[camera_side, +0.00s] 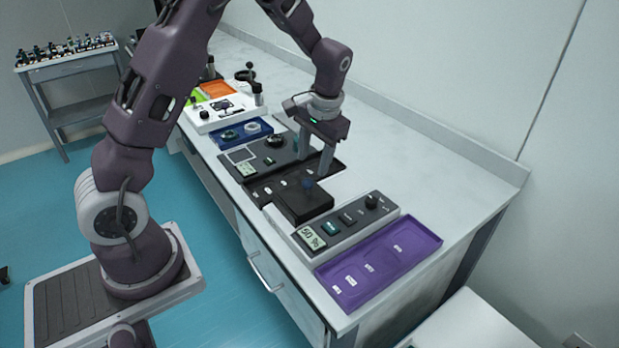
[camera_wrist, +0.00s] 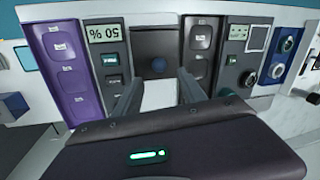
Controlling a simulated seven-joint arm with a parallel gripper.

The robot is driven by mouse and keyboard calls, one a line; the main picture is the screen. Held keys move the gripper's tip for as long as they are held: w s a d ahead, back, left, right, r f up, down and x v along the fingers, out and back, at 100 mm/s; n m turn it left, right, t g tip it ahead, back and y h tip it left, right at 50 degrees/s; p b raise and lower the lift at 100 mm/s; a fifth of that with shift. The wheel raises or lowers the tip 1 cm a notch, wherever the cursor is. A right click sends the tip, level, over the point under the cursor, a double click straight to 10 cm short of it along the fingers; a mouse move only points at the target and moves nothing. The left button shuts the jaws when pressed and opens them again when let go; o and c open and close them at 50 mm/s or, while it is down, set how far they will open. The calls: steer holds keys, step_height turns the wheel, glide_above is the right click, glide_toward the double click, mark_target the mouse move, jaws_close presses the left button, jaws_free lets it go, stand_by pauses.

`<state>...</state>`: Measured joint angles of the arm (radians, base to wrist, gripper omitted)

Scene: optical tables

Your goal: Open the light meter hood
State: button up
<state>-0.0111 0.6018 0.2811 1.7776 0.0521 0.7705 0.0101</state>
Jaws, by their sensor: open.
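The light meter (camera_side: 333,228) is a long grey unit with a lit display, a green button and a black knob. At its left end sits a square black hood (camera_side: 301,206) with a blue knob on top; it lies flat and looks closed. In the wrist view the hood (camera_wrist: 148,42) is at top centre, with the blue knob (camera_wrist: 158,65) near its lower edge. My gripper (camera_side: 315,158) is open and empty, fingers pointing down, above and behind the hood. In the wrist view my gripper (camera_wrist: 160,92) has its two fingers apart, below the knob in the picture.
A purple tray (camera_side: 376,264) lies in front of the meter. A black tray (camera_side: 268,188) lies behind the hood, then a dark instrument (camera_side: 258,160) with dials and a blue tray (camera_side: 241,132). The white tabletop (camera_side: 400,160) is clear toward the wall.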

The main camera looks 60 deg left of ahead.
mark_target(309, 179)
steer(key=f, duration=0.4)
steer(key=a+f, duration=0.1)
steer(key=f, duration=0.1)
steer(key=shift+s+a+f, duration=0.1)
steer(key=shift+s+f, duration=0.1)
steer(key=shift+f, duration=0.1)
jaws_close()
steer(key=shift+w, duration=0.1)
stand_by(0.9)
